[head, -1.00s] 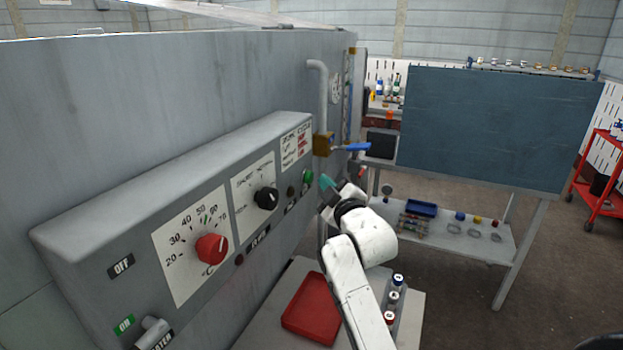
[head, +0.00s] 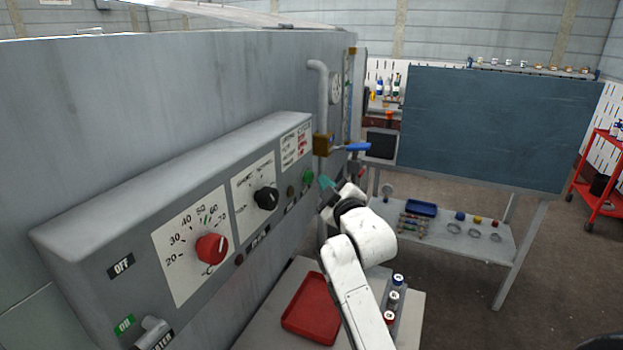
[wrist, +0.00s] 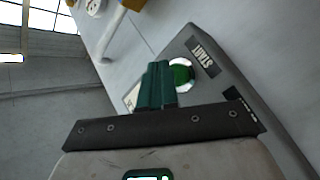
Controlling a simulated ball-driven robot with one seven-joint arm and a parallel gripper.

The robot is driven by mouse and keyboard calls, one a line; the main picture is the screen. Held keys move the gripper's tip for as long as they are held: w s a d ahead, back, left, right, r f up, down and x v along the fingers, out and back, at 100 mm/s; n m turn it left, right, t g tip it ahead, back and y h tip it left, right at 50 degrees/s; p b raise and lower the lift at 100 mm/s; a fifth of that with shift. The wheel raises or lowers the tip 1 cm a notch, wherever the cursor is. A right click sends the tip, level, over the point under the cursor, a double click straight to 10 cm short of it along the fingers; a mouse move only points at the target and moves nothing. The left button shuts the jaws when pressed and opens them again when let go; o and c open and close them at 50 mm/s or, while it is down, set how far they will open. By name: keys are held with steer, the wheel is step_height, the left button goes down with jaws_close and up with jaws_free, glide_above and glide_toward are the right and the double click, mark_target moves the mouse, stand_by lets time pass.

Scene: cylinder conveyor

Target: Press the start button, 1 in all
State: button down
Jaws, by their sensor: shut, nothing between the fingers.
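The green start button (head: 308,177) is at the right end of the grey control panel (head: 120,228). In the wrist view the button (wrist: 181,75) shows as a green disc in a pale ring, beside a dark START label (wrist: 203,57). My gripper (head: 324,182) is shut and empty, with its teal fingertips just right of the button in the head view. In the wrist view the shut fingers (wrist: 155,84) partly overlap the button's left edge. I cannot tell whether the fingertips touch it.
A red knob (head: 211,249) and a black knob (head: 266,198) are on the same panel. A blue-handled valve (head: 345,147) sits on a pipe just beyond the button. Below are a red tray (head: 311,308) and several small cylinders (head: 393,298) on a bench.

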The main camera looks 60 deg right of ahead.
steer(key=shift+w, duration=0.35)
steer(key=shift+w+a, duration=0.1)
steer(key=shift+w, duration=0.4)
stand_by(0.7)
steer(key=shift+s, duration=0.1)
steer(key=shift+s+p, duration=0.35)
steer(key=shift+s, duration=0.5)
steer(key=s, duration=0.3)
steer(key=s+p, duration=0.1)
steer(key=s, duration=0.1)
steer(key=shift+d, duration=0.25)
stand_by(0.9)
